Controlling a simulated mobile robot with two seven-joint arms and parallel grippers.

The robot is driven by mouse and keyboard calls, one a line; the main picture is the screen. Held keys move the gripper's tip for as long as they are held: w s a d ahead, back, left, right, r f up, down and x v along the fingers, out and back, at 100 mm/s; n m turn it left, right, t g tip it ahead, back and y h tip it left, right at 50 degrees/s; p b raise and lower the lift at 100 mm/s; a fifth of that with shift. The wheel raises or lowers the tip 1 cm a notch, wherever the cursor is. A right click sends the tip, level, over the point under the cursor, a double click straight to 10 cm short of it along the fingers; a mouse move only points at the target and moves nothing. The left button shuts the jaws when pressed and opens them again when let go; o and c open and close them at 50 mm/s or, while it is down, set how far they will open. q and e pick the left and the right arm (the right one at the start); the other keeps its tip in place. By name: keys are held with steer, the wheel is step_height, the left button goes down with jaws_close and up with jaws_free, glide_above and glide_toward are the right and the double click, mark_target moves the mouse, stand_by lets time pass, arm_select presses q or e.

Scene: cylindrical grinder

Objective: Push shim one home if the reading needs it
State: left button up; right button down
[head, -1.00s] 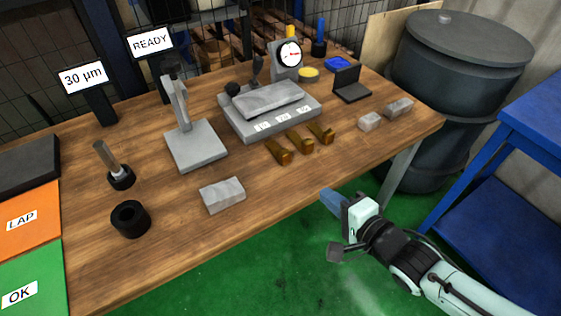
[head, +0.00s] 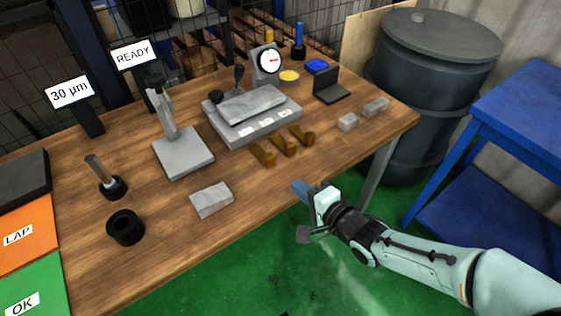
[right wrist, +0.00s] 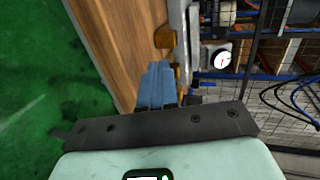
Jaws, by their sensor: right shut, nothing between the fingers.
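Three brass-brown shims stick out in a row from the front of a grey block fixture (head: 250,128) with numbered white labels, too small to read surely: a left shim (head: 263,155), a middle shim (head: 284,146) and a right shim (head: 302,136). A sign (head: 70,93) reads "30 µm". My right gripper (head: 299,188) is shut and empty, its blue fingers off the table's front edge, apart from the shims. In the right wrist view the fingers (right wrist: 156,84) point along the table edge towards a brass shim (right wrist: 165,37). My left gripper is out of view.
A dial gauge (head: 269,61) stands behind the fixture. A grey block (head: 211,199), a grey stand (head: 183,153) and a black ring (head: 125,227) sit left of the shims. Small grey blocks (head: 347,122) lie to the right. A dark drum (head: 425,105) stands beyond the table.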

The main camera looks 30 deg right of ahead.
mark_target(271, 158)
steer(key=x, duration=0.9)
steer(key=shift+w+d+r, duration=0.15)
steer(key=shift+r, duration=0.15)
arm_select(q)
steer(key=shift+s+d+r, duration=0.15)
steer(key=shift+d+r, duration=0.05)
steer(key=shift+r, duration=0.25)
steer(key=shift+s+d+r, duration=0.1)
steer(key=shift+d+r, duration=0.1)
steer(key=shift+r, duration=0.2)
arm_select(e)
steer(key=shift+w, duration=0.45)
steer(key=w, duration=0.5)
steer(key=shift+a, duration=0.25)
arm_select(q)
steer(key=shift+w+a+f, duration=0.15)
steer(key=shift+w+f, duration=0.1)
arm_select(e)
steer(key=shift+s+r, duration=0.1)
steer(key=shift+r, duration=0.05)
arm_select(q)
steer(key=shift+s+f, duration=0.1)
